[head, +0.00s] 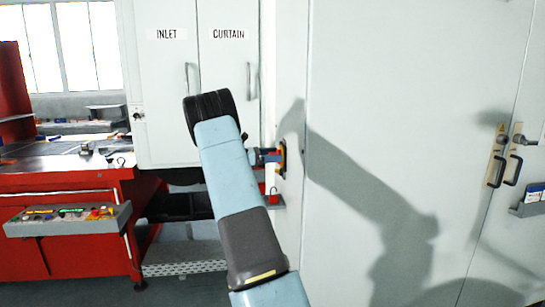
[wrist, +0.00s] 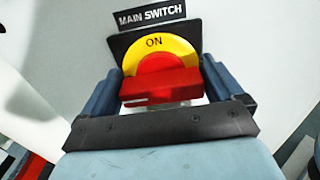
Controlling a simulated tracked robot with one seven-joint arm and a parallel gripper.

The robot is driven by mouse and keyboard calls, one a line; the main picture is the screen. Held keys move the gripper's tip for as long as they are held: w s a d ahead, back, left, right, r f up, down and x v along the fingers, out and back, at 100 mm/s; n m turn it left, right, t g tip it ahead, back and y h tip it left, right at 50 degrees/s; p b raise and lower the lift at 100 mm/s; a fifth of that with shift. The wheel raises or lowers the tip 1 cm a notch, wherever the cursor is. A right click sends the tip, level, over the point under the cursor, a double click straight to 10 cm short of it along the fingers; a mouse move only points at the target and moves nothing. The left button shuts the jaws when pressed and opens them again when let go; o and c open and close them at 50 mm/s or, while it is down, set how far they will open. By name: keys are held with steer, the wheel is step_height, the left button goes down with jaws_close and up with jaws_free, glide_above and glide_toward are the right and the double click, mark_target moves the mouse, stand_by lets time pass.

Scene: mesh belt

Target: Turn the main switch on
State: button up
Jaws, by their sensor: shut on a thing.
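The main switch shows in the wrist view with a red handle (wrist: 160,84) on a yellow disc (wrist: 185,50) marked ON. A black label (wrist: 150,13) reading MAIN SWITCH is above it. The red handle lies level across the picture. My gripper (wrist: 160,88) has one blue finger at each end of the handle and is shut on it. In the head view, my gripper (head: 268,156) is at the switch on the side of the white cabinet, largely hidden behind my arm. The switch's yellow edge (head: 283,157) shows there.
White cabinet doors marked INLET (head: 165,80) and CURTAIN (head: 225,65) stand behind my arm. A large white door (head: 400,90) with dark handles (head: 496,171) is on the right.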

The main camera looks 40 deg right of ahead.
steer(key=shift+w+r, duration=0.1)
steer(key=m, duration=0.4)
steer(key=shift+a, duration=0.15)
steer(key=m, duration=0.5)
steer(key=shift+f, duration=0.2)
steer(key=m, duration=0.5)
steer(key=shift+s+a+f+m, duration=0.1)
steer(key=shift+s+f+m, duration=0.1)
steer(key=shift+s+m, duration=0.1)
steer(key=shift+f+m, duration=0.2)
steer(key=shift+m, duration=1.3)
steer(key=shift+s+f, duration=0.1)
steer(key=shift+f, duration=0.05)
